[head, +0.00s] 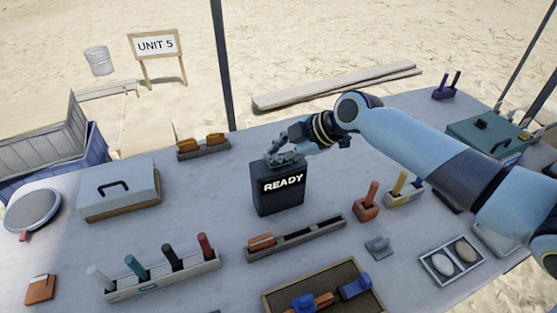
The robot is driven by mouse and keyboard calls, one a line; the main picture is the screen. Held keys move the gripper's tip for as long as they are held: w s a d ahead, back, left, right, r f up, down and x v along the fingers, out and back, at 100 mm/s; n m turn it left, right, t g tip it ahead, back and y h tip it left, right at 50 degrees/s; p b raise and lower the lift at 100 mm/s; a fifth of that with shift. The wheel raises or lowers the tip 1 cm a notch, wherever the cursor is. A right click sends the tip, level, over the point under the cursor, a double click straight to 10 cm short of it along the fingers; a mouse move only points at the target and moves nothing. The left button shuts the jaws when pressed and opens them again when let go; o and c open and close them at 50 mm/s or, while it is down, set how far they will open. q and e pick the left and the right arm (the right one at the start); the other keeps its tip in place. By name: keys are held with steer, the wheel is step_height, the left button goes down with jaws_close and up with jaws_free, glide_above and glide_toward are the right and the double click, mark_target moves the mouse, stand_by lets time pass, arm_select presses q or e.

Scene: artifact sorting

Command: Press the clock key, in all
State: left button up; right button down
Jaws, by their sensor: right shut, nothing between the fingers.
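A dark box-shaped clock (279,198) stands upright near the middle of the grey table, its face reading "READY". A green key (275,162) shows at its top left. My right gripper (270,160) is shut and empty at the top of the clock, at or just over the key. The fingers partly hide the key, and I cannot tell whether they touch it. My left gripper is not in view.
A tray of orange pieces (203,147) stands behind the clock. A long slotted tray (297,238) lies in front of it, with a wooden tray (322,292) nearer. A lidded case (118,188) sits left, beyond clear table.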

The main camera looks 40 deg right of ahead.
stand_by(0.5)
steer(key=shift+r+p, duration=0.5)
steer(key=shift+r, duration=0.2)
step_height(320, 180, up, 5)
steer(key=p, duration=0.4)
steer(key=shift+s+f, duration=0.1)
stand_by(0.7)
